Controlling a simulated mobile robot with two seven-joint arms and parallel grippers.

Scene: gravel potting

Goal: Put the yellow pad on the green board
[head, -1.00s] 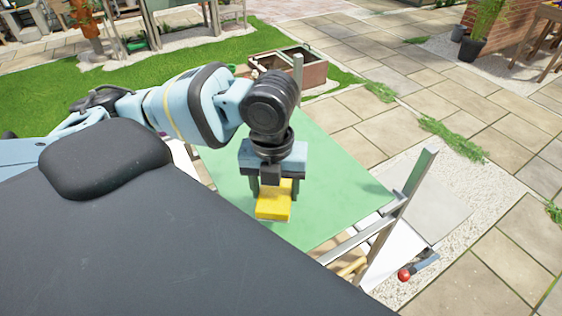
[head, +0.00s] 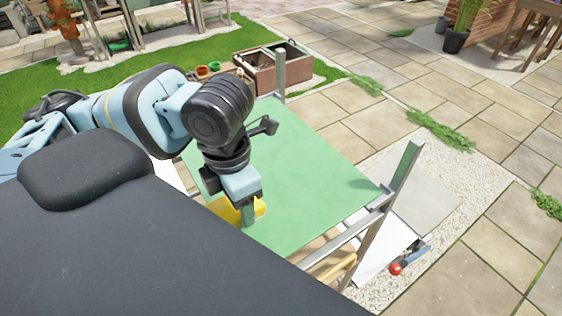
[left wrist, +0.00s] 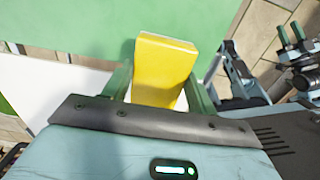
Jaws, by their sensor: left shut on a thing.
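The yellow pad (head: 259,208) shows partly behind my left gripper (head: 246,222) in the head view, near the front left part of the green board (head: 310,165). In the left wrist view the pad (left wrist: 162,68) stands out between the green fingers of my left gripper (left wrist: 158,90), which is shut on it. The board (left wrist: 90,22) fills the area behind the pad there. I cannot tell whether the pad touches the board.
A metal frame post (head: 395,205) rises at the board's right edge, and another post (head: 279,75) stands at its far corner. A red-tipped lever (head: 396,268) is at the lower right. A brown planter box (head: 270,66) stands beyond the board.

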